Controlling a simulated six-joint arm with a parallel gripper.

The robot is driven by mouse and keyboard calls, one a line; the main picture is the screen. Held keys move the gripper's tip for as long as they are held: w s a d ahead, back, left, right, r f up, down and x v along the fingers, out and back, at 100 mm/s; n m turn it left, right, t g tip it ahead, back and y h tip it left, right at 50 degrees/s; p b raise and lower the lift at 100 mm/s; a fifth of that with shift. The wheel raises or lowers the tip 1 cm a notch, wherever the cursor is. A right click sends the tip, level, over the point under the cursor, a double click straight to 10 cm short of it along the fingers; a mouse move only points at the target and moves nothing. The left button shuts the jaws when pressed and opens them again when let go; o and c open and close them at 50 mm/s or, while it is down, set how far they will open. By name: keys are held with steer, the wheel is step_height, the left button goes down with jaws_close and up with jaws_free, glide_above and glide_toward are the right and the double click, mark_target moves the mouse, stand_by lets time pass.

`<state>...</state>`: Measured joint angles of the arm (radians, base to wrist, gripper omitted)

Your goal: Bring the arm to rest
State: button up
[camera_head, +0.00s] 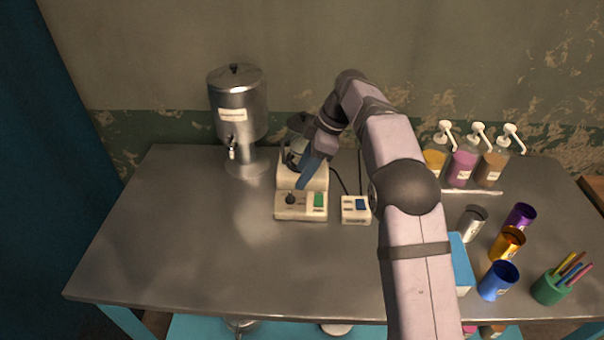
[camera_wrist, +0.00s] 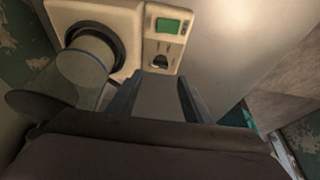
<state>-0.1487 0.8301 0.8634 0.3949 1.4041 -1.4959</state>
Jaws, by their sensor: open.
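My gripper (camera_head: 305,180) is open, pointing down in front of the cream machine (camera_head: 288,207) at the back middle of the table. In the wrist view my gripper (camera_wrist: 154,92) shows two parted fingers with only grey surface visible between them. The machine (camera_wrist: 125,20) lies beyond the fingertips there, with its green panel (camera_wrist: 172,26) and a dark round ring. A greyish cylindrical vessel (camera_wrist: 85,62) stands at that ring, left of the fingers and apart from them. In the head view my gripper and wrist partly hide the machine's upper part.
A metal dispenser (camera_head: 240,105) stands left of the machine, and a small control box (camera_head: 356,209) right of it. Pump bottles (camera_head: 463,163) stand at the back right. Cups (camera_head: 498,281) and a green pen holder (camera_head: 551,289) stand front right. The table's left front (camera_head: 190,250) is clear.

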stand_by(0.3)
steer(key=s+d+f+m+h+p, duration=0.1)
steer(key=s+d+f+m, duration=0.1)
steer(key=s+d+m, duration=0.4)
steer(key=s+d+f+m+h+p, duration=0.1)
steer(key=s+d+m, duration=0.5)
steer(key=s, duration=0.9)
steer(key=s+d+f+m+h+p, duration=0.1)
steer(key=s+d+m, duration=0.4)
steer(key=s, duration=0.6)
step_height(320, 180, down, 2)
steer(key=shift+d+f+m+h, duration=0.25)
steer(key=shift+d+m+h, duration=0.15)
steer(key=shift+m+h, duration=0.25)
